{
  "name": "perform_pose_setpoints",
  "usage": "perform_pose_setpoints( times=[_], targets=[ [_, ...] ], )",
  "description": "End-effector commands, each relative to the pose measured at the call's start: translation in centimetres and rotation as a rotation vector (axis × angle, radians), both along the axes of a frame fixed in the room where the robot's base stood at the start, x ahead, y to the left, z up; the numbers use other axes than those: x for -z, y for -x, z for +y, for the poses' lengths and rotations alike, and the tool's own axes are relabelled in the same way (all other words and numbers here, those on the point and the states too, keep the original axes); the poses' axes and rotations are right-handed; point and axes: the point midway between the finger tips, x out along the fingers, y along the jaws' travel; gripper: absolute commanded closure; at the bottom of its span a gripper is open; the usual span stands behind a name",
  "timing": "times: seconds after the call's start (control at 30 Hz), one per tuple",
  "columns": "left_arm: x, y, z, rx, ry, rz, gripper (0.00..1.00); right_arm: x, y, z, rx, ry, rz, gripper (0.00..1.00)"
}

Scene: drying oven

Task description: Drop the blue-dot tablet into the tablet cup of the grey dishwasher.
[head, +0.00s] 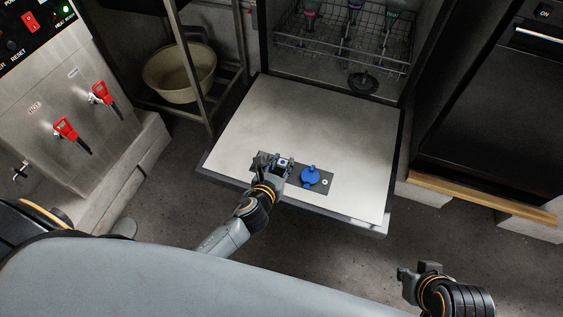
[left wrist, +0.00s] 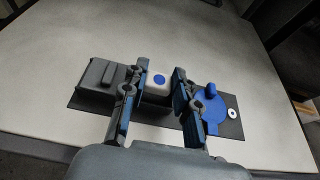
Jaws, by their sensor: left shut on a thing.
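The white tablet with a blue dot (left wrist: 158,82) is between the fingers of my left gripper (left wrist: 155,95); it also shows small in the head view (head: 283,162). My left gripper (head: 279,166) is shut on it, right over the dark dispenser panel (head: 322,186) on the open door of the grey dishwasher (head: 240,125). A grey lid (left wrist: 103,74) lies on the panel left of the fingers. The tablet cup is hidden by the gripper and tablet, so I cannot tell how high the tablet is above it. My right gripper (head: 418,271) is empty at lower right, its fingers apart.
A blue round cap (head: 311,176) sits on the panel close to the right of my left gripper, also in the left wrist view (left wrist: 208,110). A rack (head: 340,50) with several items is inside the dishwasher. A beige basin (head: 180,75) stands on a shelf at left.

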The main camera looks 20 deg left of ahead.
Motion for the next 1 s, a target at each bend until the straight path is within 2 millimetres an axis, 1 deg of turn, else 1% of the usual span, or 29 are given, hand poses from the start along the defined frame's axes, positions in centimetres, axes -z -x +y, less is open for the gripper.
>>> perform_pose_setpoints(
  times=[0.07,0.1,0.2,0.5,0.63,0.77,1.0],
  targets=[
    [0.0,0.0,0.0,0.0,0.0,0.0,0.86,0.0,0.0,0.0,0.0,0.0,0.0,1.0],
    [0.0,0.0,0.0,0.0,0.0,0.0,0.63,0.0,0.0,0.0,0.0,0.0,0.0,1.0],
    [0.0,0.0,0.0,0.0,0.0,0.0,0.44,0.0,0.0,0.0,0.0,0.0,0.0,1.0],
    [0.0,0.1,0.0,0.0,0.0,0.001,0.44,0.0,-0.1,0.1,0.0,-0.003,-0.003,1.0],
    [-0.3,1.0,0.1,-0.001,-0.001,0.001,0.44,0.0,-0.1,0.1,0.0,-0.003,-0.003,1.0],
    [-1.2,3.2,0.1,0.001,-0.001,0.003,0.44,0.0,-0.1,0.1,0.0,-0.001,-0.002,1.0],
    [-3.2,8.0,0.3,0.001,0.0,0.002,0.44,0.0,0.0,0.0,0.0,-0.001,-0.001,1.0]
  ],
)
